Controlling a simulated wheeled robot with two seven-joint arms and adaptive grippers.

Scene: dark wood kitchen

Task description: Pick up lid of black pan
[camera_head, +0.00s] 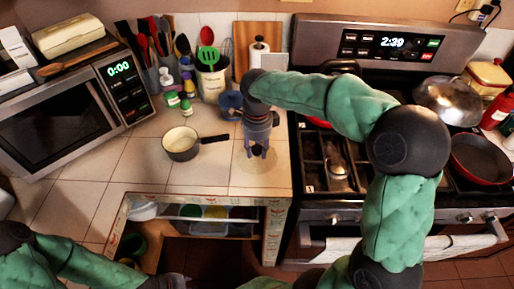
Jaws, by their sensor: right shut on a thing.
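My right gripper (257,153) points down over the counter just left of the stove. It is shut on the dark knob of a clear, round lid (262,182). The lid looks like glass and is faint against the pale tiles; I cannot tell whether it rests on the counter or hangs just above it. A black and red frying pan (480,160) sits on the stove at the far right, uncovered.
A small cream saucepan (181,143) with a dark handle stands left of the gripper. A silver domed lid or pan (446,101) is at the stove's back right. Utensil crocks (211,78) and bottles line the back.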

